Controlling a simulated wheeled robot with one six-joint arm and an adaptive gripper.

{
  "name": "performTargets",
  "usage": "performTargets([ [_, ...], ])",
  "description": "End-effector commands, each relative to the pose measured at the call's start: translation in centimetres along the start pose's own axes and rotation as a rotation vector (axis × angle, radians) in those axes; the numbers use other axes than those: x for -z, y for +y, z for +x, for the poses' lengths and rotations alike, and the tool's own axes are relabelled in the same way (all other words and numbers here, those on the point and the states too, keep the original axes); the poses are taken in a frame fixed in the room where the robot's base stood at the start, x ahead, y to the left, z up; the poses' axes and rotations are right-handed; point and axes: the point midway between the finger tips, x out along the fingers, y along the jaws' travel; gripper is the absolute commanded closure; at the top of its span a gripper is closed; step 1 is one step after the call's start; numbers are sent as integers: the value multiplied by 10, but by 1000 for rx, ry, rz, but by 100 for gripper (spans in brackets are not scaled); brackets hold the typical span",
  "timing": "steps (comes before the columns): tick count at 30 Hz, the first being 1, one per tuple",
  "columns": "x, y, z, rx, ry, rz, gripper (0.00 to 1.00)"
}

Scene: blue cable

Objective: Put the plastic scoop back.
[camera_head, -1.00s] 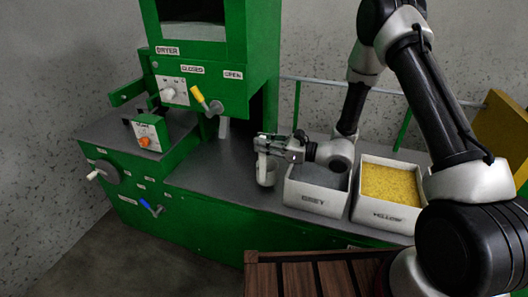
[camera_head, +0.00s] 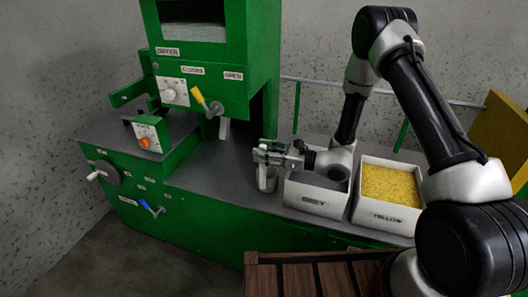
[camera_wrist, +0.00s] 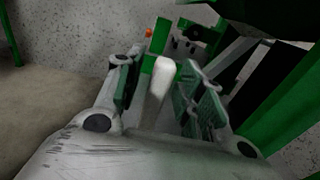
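The plastic scoop (camera_head: 267,179) shows as a pale, cup-like shape standing on the grey worktop (camera_head: 215,165), just left of the grey bin. My gripper (camera_head: 262,154) is directly above it and hides its upper part in the head view. In the wrist view, a white upright part of the scoop (camera_wrist: 161,76) stands between my two green-padded fingers (camera_wrist: 160,92). The fingers are spread, with a gap on each side of the white part. The lower end of the scoop is hidden in the wrist view.
A brown slatted surface (camera_head: 305,277) lies in front.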

Motion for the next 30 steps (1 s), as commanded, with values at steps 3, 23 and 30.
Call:
performTargets([
  [3,-3,-1,-5,2,0,0,62],
  [23,-3,0,-118,1,0,0,62],
  [30,-8,2,-121,-14,2,-12,62],
])
